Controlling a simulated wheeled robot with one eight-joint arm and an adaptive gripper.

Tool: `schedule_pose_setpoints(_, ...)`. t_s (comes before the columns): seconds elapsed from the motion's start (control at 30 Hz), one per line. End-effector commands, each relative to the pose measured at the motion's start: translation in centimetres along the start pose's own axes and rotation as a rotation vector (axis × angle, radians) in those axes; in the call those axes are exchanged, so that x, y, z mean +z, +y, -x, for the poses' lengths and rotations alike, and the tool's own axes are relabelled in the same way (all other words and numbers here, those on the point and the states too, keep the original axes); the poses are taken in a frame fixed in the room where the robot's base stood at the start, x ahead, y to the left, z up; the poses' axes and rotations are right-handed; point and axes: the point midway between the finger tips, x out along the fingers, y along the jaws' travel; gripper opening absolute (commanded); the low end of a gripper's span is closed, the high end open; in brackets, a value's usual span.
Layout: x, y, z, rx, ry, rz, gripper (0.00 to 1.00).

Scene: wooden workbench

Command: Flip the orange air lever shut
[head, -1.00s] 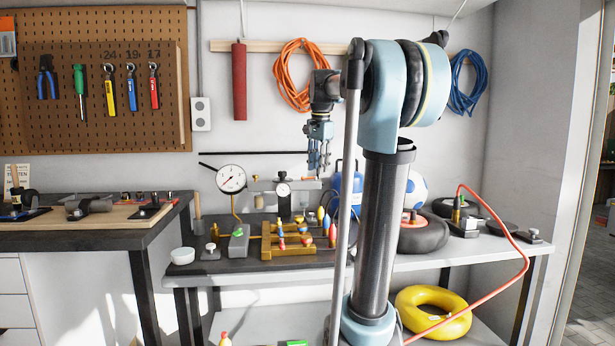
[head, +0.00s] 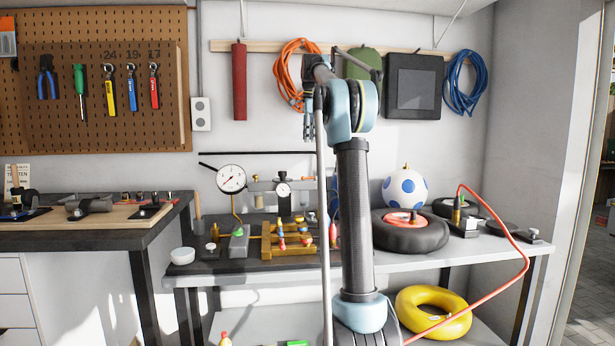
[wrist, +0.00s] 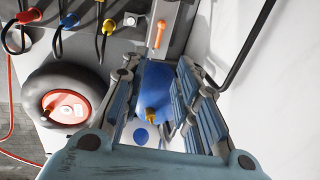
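The orange lever (wrist: 157,33) shows in the wrist view on a grey block at the top centre, lying roughly lengthwise along the block. In the head view I cannot make it out clearly around my arm. My gripper (wrist: 157,68) is open and empty, its blue-grey fingers spread on both sides of a blue tank (wrist: 156,85) that lies beyond them in the picture. The lever appears past the fingertips, apart from them. In the head view my gripper (head: 308,128) hangs fingers down above the bench, near the wall and in front of the orange hose coil.
A tyre (head: 410,236) and a blue-spotted ball (head: 405,190) stand right of my arm. Dial gauges (head: 231,179) and a wooden rack (head: 285,240) with coloured pieces stand left. Hoses with coloured caps (wrist: 68,20) lie near the lever. A red hose (head: 505,235) crosses the bench's right side.

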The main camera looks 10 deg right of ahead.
Motion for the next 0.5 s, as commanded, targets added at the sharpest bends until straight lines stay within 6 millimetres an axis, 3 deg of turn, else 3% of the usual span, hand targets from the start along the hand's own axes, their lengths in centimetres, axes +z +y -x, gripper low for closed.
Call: schedule_pose_setpoints(0.5,0.0,0.1,-8.2,0.000,0.000,0.002,0.28)
